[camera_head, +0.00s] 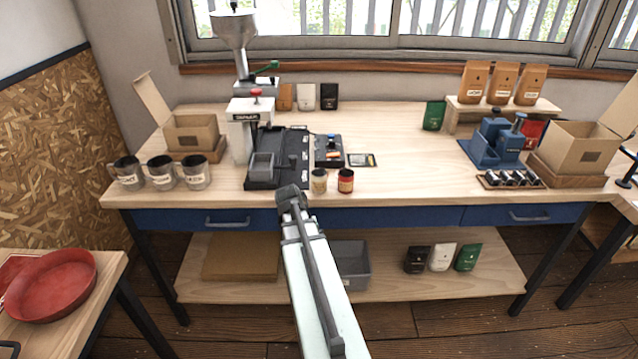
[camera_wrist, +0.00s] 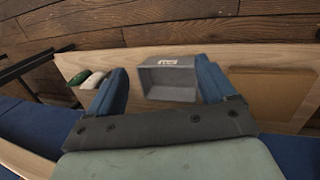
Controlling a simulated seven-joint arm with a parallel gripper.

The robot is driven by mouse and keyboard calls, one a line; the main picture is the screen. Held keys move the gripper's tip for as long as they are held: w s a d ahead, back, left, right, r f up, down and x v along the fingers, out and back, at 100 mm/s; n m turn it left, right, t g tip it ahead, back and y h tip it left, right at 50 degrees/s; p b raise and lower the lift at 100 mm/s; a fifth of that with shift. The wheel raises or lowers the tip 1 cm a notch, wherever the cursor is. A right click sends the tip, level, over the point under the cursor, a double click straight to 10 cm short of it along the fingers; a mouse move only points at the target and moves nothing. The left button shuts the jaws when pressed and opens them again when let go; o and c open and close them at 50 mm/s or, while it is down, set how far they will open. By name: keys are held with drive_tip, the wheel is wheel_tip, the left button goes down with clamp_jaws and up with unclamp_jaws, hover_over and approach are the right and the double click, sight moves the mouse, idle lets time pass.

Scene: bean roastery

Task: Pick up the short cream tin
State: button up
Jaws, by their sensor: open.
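My gripper (camera_head: 291,196) is at the table's front edge, left of and nearer than the cream tin, and touches neither tin. In the wrist view my gripper (camera_wrist: 165,88) shows two blue fingers wide apart with nothing held between them. The wrist view looks down past the table edge, and neither tin shows there.
A black machine base with a grey bin (camera_head: 263,166) stands left of the tins. A dark tray (camera_head: 328,150) and a card (camera_head: 362,160) lie behind them. The tabletop right of the red tin is clear. A grey box (camera_head: 350,265) sits on the lower shelf, also in the wrist view (camera_wrist: 168,95).

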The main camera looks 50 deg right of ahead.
drive_tip(key=s+d+r+m+h, duration=0.1)
drive_tip(key=s+d+r+m, duration=0.25)
drive_tip(key=d+r, duration=0.95)
drive_tip(key=t+y, duration=0.3)
approach(319, 181)
drive_tip(key=w+d+r, duration=0.1)
drive_tip(key=w+d, duration=0.1)
drive_tip(key=shift+n, duration=0.25)
wheel_tip(319, 181, down, 7)
drive_tip(key=shift+f, duration=0.25)
drive_tip(key=shift+a+f, duration=0.15)
drive_tip(key=shift+f, duration=1.15)
drive_tip(key=shift+a+f, duration=0.15)
drive_tip(key=shift+f, duration=1.15)
drive_tip(key=c, duration=1.1)
